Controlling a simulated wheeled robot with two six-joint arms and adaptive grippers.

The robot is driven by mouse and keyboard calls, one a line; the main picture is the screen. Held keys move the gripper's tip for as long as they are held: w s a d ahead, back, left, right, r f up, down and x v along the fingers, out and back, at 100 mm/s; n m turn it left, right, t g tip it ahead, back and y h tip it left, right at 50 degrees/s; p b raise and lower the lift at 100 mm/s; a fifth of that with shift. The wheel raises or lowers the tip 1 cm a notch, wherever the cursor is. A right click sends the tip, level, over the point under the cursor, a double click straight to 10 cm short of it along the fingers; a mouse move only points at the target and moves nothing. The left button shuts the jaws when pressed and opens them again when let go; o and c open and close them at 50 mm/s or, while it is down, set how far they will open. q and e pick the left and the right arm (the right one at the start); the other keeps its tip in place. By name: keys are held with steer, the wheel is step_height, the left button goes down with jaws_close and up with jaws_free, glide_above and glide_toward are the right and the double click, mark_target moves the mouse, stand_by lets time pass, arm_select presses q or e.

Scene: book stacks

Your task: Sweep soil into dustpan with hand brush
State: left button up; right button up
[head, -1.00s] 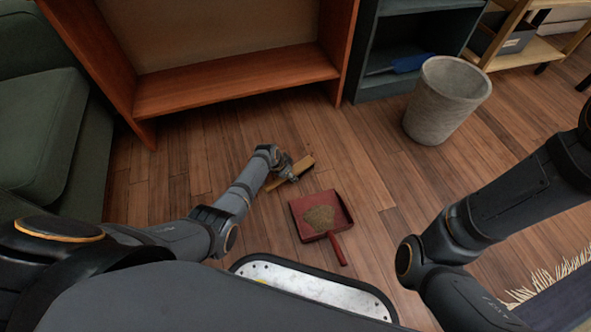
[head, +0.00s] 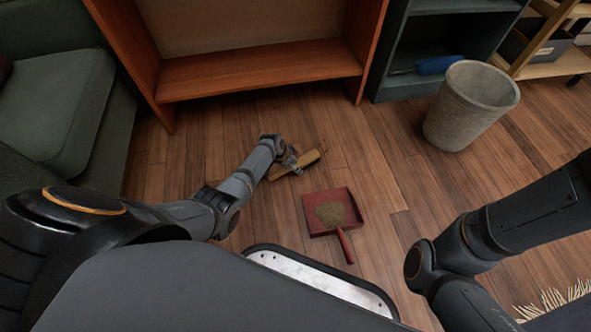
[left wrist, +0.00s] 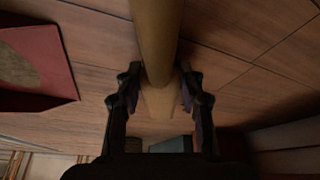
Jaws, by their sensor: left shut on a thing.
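The red dustpan (head: 347,199) lies on the wooden floor with its handle toward me. A brown-green patch of soil (head: 329,214) lies inside the pan. My left gripper (head: 290,160) is shut on the hand brush (head: 311,157), just beyond and left of the dustpan, apart from it. In the left wrist view the brush's tan handle (left wrist: 155,35) runs between the fingers (left wrist: 160,95). The dustpan (left wrist: 62,50) and part of the soil (left wrist: 15,68) show at left there. The bristles are hard to make out. My right arm shows, but its gripper is out of view.
A grey bin (head: 468,105) stands at the back right. An orange-brown bookcase (head: 260,75) and a dark shelf (head: 400,85) stand behind. A green armchair (head: 60,105) is at left. A fringed rug (head: 565,310) lies bottom right. Floor around the dustpan is clear.

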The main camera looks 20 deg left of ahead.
mark_target(303, 164)
arm_select(q)
steer(key=shift+w+d+f+b, duration=0.1)
steer(key=shift+w+d+b, duration=0.6)
steer(key=shift+d, duration=0.5)
steer(key=shift+w+d, duration=0.3)
steer(key=shift+w+d+b, duration=0.3)
steer(key=shift+w+d, duration=0.1)
steer(key=shift+d, duration=0.2)
steer(key=shift+w+d+b, duration=0.3)
steer(key=shift+w+d, duration=0.1)
steer(key=shift+d, duration=0.2)
steer(key=shift+w+d, duration=0.1)
steer(key=shift+d, duration=0.05)
steer(key=shift+w+d+b, duration=0.7)
steer(key=shift+d+b, duration=0.1)
steer(key=shift+d, duration=0.2)
steer(key=shift+w+d+r, duration=0.2)
steer(key=shift+w+d, duration=0.05)
steer(key=shift+d, duration=0.1)
